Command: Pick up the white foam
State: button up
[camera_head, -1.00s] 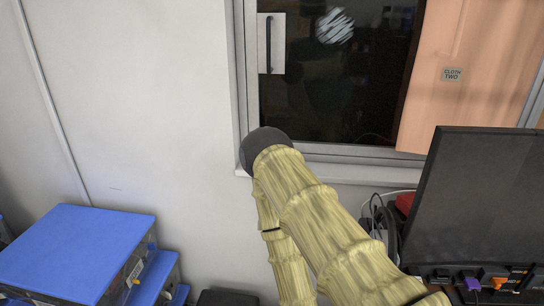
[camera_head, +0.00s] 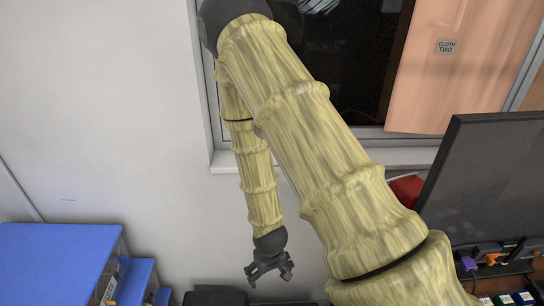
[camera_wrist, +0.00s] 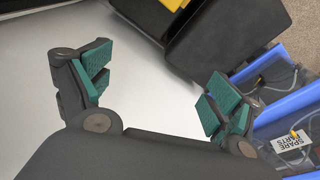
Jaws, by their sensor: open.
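My gripper (camera_head: 268,277) hangs at the end of my bent arm at the lower middle of the head view, pointing down. In the wrist view its two fingers with green pads (camera_wrist: 155,95) are wide apart, with nothing between them. A plain pale surface (camera_wrist: 140,50) lies behind the fingers in the wrist view; I cannot tell whether it is a tabletop or foam. I cannot make out a separate piece of white foam in either current view.
Blue-lidded boxes (camera_head: 50,262) stand at the left; a box labelled "SPARE PARTS" (camera_wrist: 290,142) is at the wrist view's right. A black container (camera_wrist: 225,45) stands near the right finger. A dark monitor (camera_head: 490,180) stands right, a window (camera_head: 345,70) behind.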

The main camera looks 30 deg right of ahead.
jog(key=w+d+r+m+t+p, duration=0.1)
jog(key=w+d+r, duration=0.35)
jog(key=r, duration=0.85)
jog(key=w+d+r+m+h, duration=0.15)
jog(key=w+d+r, duration=0.35)
jog(key=r, duration=0.7)
jog(key=w+d+r+m+t+p, duration=0.1)
jog(key=w+d+r+m, duration=0.15)
jog(key=w+r, duration=0.7)
jog(key=shift+n, duration=0.5)
jog(key=shift+w+d+f+p, duration=0.1)
jog(key=shift+d+f+p, duration=0.25)
jog(key=shift+f+p, duration=0.5)
jog(key=shift+w+d+f+p, duration=0.1)
jog(key=shift+d+f+p, duration=0.3)
jog(key=shift+f, duration=0.9)
jog(key=shift+d+f+p, duration=0.3)
jog(key=shift+f+p, duration=0.35)
jog(key=shift+f, duration=0.4)
jog(key=shift+c, duration=0.4)
jog(key=c, duration=0.9)
